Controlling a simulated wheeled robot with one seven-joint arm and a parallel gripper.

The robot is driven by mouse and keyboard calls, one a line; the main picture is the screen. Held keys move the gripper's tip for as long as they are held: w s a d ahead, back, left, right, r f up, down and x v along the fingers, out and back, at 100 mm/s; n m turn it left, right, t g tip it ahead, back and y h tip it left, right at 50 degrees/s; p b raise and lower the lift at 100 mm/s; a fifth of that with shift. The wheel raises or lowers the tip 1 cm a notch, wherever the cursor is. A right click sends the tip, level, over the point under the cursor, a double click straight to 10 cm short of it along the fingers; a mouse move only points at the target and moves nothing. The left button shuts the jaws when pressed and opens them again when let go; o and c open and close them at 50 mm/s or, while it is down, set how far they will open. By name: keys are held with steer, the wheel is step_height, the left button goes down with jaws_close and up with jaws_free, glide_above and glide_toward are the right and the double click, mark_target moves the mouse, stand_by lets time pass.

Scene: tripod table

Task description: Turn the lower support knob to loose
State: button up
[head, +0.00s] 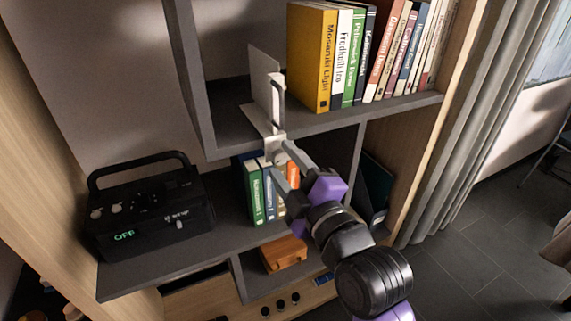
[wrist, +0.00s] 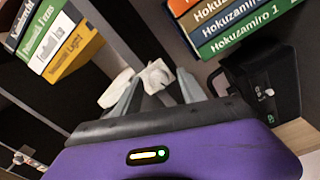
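A pale bracket (head: 275,98) with an upright slotted plate is fixed at the front edge of the grey shelf. Its lower part carries a small whitish knob (head: 279,157), which also shows in the wrist view (wrist: 157,76). My gripper (head: 282,160) reaches up to it from the lower right. In the wrist view, the two grey fingers (wrist: 158,90) stand apart, one on each side of the knob. I cannot tell whether either finger touches it. The knob's turn position and any marking on it are too small to read.
Upright books (head: 314,60) stand on the upper shelf, right of the bracket. More books (head: 254,190) stand below, close behind my gripper. A black radio-like box (head: 150,212) showing "OFF" sits at left. An orange-brown block (head: 284,253) lies in the lower compartment. Curtains hang at right.

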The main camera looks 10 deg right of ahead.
steer(key=v, duration=0.7)
steer(key=shift+s+d, duration=0.15)
steer(key=shift+s, duration=0.2)
stand_by(0.4)
steer(key=s+d+m+t+h+p, duration=0.2)
steer(key=s+d+m+h+p, duration=0.15)
steer(key=s+d+m, duration=0.65)
steer(key=s+f+m+g+h+p, duration=0.1)
steer(key=s+f+m+g+p, duration=0.1)
steer(key=s, duration=1)
steer(key=s+d+f+m+g+h+p, duration=0.1)
steer(key=s+f+m+g+p, duration=0.2)
steer(key=s, duration=0.9)
steer(key=f+m+p, duration=0.1)
steer(key=m+p, duration=0.1)
steer(key=shift+s+d+h+p, duration=0.15)
steer(key=shift+s+h+p, duration=0.2)
